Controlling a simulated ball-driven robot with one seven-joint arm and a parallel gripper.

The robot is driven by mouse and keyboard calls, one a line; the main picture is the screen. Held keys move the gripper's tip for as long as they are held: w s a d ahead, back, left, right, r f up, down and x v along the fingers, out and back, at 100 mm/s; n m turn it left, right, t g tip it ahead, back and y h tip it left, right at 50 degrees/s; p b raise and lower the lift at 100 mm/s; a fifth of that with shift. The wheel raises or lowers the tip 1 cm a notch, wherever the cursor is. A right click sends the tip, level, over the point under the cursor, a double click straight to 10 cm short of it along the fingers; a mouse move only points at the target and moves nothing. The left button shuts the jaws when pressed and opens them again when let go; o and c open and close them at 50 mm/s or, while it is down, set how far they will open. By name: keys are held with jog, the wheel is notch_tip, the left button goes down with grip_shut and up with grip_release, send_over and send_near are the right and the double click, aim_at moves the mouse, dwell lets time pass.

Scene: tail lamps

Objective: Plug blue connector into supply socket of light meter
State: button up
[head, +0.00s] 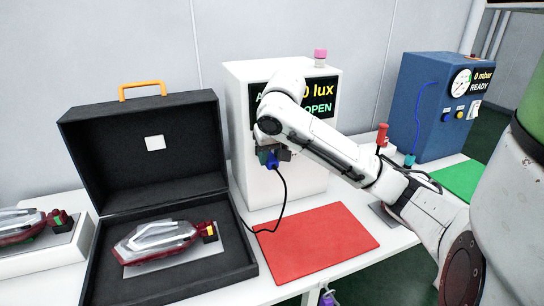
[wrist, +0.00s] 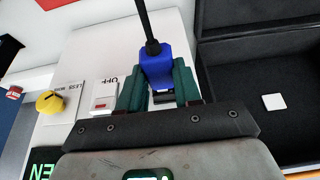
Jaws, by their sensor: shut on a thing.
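The blue connector (head: 272,161) is held in my gripper (head: 268,156), in front of the light meter (head: 297,187), a white cabinet with a dark display partly hidden by my arm. Its black cable hangs down to the red mat. In the wrist view, the teal fingers of my gripper (wrist: 159,88) are shut on the blue connector (wrist: 155,66), with the cable leading away from it. The meter's white panel (wrist: 85,63) shows a yellow knob (wrist: 50,102) and a white switch (wrist: 104,96). I cannot make out the supply socket in either view.
An open black case (head: 70,160) with a red tail lamp (head: 165,240) stands left of the meter. Another lamp (head: 30,228) is at far left. A red mat (head: 315,243) lies in front. A blue machine (head: 430,110) and red-handled tool (head: 382,134) are right.

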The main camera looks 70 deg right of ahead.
jog(key=shift+w+d, duration=0.35)
dwell(0.6)
jog(key=o, duration=1.1)
jog(key=shift+o, duration=0.2)
jog(key=p+v, duration=0.2)
jog(key=v, duration=0.8)
jog(key=shift+s+r, duration=0.15)
jog(key=shift+r, duration=0.15)
jog(key=shift+a, duration=0.1)
